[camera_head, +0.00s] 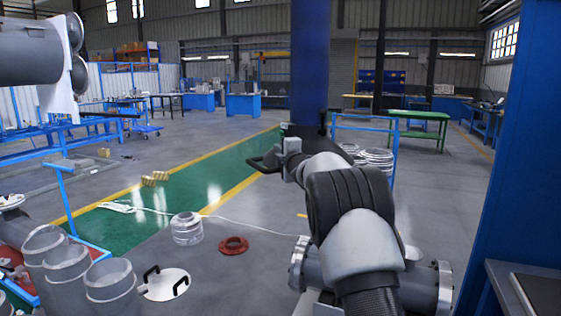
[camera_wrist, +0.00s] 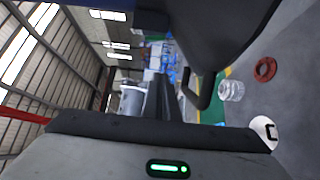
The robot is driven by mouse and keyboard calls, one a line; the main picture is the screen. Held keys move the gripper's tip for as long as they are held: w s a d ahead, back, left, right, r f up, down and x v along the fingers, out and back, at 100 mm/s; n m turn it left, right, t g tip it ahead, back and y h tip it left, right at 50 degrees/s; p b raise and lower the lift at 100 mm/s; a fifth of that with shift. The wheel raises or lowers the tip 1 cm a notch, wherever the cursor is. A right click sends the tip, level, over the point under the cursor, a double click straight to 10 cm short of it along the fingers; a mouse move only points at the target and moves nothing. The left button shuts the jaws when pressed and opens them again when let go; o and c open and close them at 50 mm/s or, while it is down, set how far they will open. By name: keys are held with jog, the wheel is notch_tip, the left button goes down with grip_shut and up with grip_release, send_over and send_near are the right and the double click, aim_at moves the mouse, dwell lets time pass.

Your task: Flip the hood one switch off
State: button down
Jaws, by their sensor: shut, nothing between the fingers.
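I cannot make out a hood or its switch in either view. My gripper (camera_head: 264,163) is a small dark shape at the end of my arm, near the middle of the head view. It is shut and empty, held up in the air over the floor. It does not touch anything that I can see. Dark gripper parts also fill the upper middle of the wrist view and hide much of what lies behind them.
A large grey flanged cylinder (camera_head: 30,52) is at the upper left. Grey open pipes (camera_head: 68,268) stand at the lower left. A clear jar-like object (camera_head: 187,229) and red ring (camera_head: 233,245) lie on the floor. A blue panel (camera_head: 515,150) borders the right. The green floor strip is mostly clear.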

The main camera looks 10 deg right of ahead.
jog(key=shift+s+d, duration=0.15)
jog(key=shift+s, duration=1.05)
jog(key=s+d+r+m+g+h+p, duration=0.25)
jog(key=s+r+m, duration=0.25)
jog(key=s, duration=0.4)
jog(key=s+d+r+m+g+h+p, duration=0.1)
jog(key=s+d+r+m+h+p, duration=0.15)
jog(key=s+r+m, duration=0.45)
jog(key=s+a+f+m+g+p, duration=0.1)
jog(key=s+f+m+g+p, duration=0.1)
jog(key=s, duration=1.2)
jog(key=s+a+f+m+g+y+p, duration=0.1)
jog(key=s+f, duration=0.5)
jog(key=s, duration=0.9)
jog(key=s+a+f+m+g+p, duration=0.2)
jog(key=s+f+m+g+p, duration=0.1)
jog(key=s, duration=1.1)
jog(key=m+g, duration=0.1)
jog(key=g, duration=0.1)
jog(key=shift+s+a+f+m+g+y, duration=0.15)
jog(key=shift+a+f+m+g+y, duration=0.2)
jog(key=shift+f+m+y, duration=0.05)
